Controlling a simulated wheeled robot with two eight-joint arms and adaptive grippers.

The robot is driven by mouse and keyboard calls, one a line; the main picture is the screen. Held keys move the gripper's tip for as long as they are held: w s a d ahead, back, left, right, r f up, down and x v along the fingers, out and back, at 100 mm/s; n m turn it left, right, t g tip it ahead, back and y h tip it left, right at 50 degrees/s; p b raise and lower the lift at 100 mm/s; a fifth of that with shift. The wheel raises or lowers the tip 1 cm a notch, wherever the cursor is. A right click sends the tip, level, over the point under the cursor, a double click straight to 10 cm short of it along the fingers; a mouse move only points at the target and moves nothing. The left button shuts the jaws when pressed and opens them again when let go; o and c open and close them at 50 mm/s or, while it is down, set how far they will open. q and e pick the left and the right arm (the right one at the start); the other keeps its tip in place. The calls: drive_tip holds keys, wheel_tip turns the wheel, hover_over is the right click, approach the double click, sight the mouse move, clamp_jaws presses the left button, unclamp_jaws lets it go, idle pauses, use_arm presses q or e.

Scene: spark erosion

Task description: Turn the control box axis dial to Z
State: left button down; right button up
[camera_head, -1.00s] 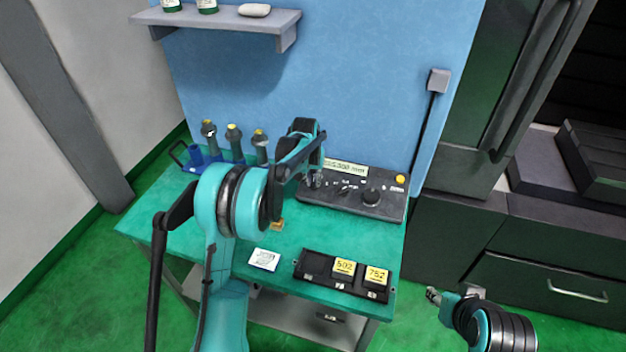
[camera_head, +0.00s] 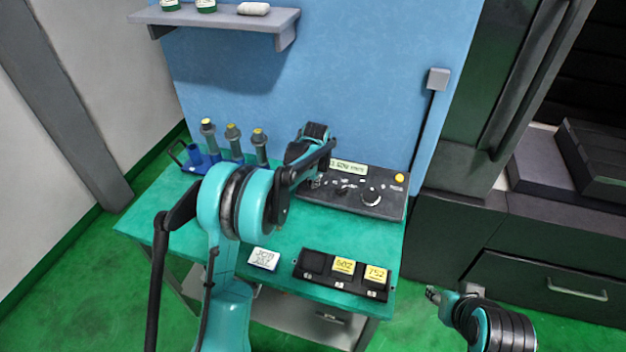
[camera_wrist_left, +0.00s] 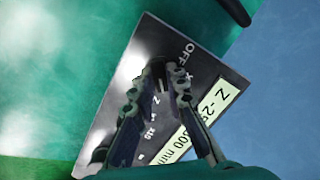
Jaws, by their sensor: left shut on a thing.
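The dark control box (camera_head: 350,208) stands at the back right of the green table, with a display (camera_head: 348,167), a large round dial (camera_head: 371,197) and a yellow button (camera_head: 399,178). My left gripper (camera_head: 316,184) is at the left end of the box. In the left wrist view my left gripper (camera_wrist_left: 158,84) is shut on the small black axis dial (camera_wrist_left: 158,70). The panel letters OFF, X and Z show around it; the fingers hide part of the panel. The display (camera_wrist_left: 205,115) there begins with Z. My right gripper (camera_head: 433,293) is away from the table at the lower right.
A black tray (camera_head: 318,283) with yellow labelled blocks and a white card (camera_head: 263,259) lie at the table's front. A blue rack (camera_head: 196,157) with several yellow-topped holders stands at the back left. A shelf (camera_head: 225,18) hangs on the wall above.

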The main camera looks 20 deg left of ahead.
use_arm(q)
drive_tip(key=shift+m+t, duration=0.3)
drive_tip(key=shift+m, duration=1.6)
drive_tip(key=c, duration=1.5)
unclamp_jaws()
drive_tip(key=shift+c, duration=0.2)
drive_tip(key=shift+r, duration=0.1)
drive_tip(key=v, duration=1.1)
drive_tip(key=shift+s+d+r, duration=0.15)
drive_tip(key=shift+d+r, duration=0.15)
drive_tip(key=shift+r, duration=0.05)
